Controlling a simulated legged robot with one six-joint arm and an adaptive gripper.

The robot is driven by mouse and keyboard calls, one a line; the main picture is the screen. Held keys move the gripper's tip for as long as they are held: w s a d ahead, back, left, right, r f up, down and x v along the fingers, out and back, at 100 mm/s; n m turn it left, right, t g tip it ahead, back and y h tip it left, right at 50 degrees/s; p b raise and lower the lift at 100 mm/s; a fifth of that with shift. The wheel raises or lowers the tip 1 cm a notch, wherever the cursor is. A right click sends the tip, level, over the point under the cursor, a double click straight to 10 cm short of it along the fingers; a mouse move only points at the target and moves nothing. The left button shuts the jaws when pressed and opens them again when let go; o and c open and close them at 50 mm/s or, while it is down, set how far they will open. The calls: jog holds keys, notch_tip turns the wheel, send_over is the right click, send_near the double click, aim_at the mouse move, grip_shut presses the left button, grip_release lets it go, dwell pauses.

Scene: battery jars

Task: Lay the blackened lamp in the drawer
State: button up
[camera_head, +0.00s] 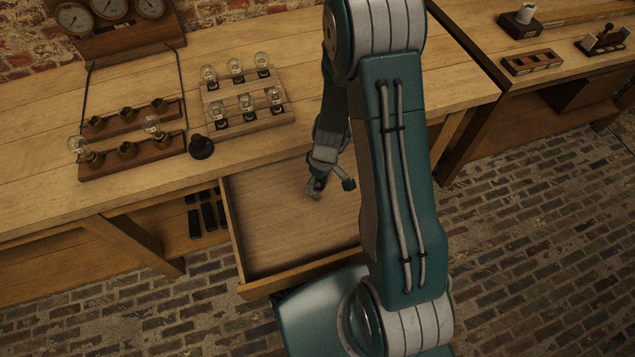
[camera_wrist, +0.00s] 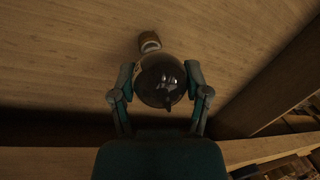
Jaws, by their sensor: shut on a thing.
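The blackened lamp (camera_wrist: 160,82) is a dark, smoky glass globe with a pale metal base pointing up the picture in the wrist view. My gripper (camera_wrist: 161,84) is shut on its globe, one finger at each side. The open drawer (camera_head: 262,228) has a bare wooden floor in the head view and sticks out from the bench front. My gripper (camera_head: 316,188) is over the drawer in the head view, where the lamp is too small to make out. The drawer floor (camera_wrist: 70,60) lies behind the lamp; whether the lamp touches it I cannot tell.
Several clear lamps stand in a wooden rack (camera_head: 252,122) on the bench. Dark items (camera_head: 208,215) lie on a shelf left of the drawer. My arm hides the drawer's right side.

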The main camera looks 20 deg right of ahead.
jog(key=shift+a+f, duration=0.1)
jog(key=shift+f, duration=0.1)
jog(key=o, duration=1.3)
jog(key=s+r+m+t+h, duration=0.1)
jog(key=s+r+m+t, duration=0.2)
jog(key=r, duration=2.5)
jog(key=shift+s+a+r+m+t+h, duration=0.15)
jog(key=shift+s+r+m+t, duration=0.35)
jog(key=shift+s+r, duration=1.15)
jog(key=shift+s+d+r+m+t+h, duration=0.1)
jog(key=shift+s+r+m+t+h, duration=0.15)
jog(key=shift+s+r+t, duration=1.3)
jog(key=shift+s+a+r+m+g+h, duration=0.1)
jog(key=shift+s+r+m+g+h, duration=0.2)
jog(key=shift+s+r, duration=1.45)
jog(key=shift+s+f, duration=0.7)
jog(key=shift+f, duration=0.1)
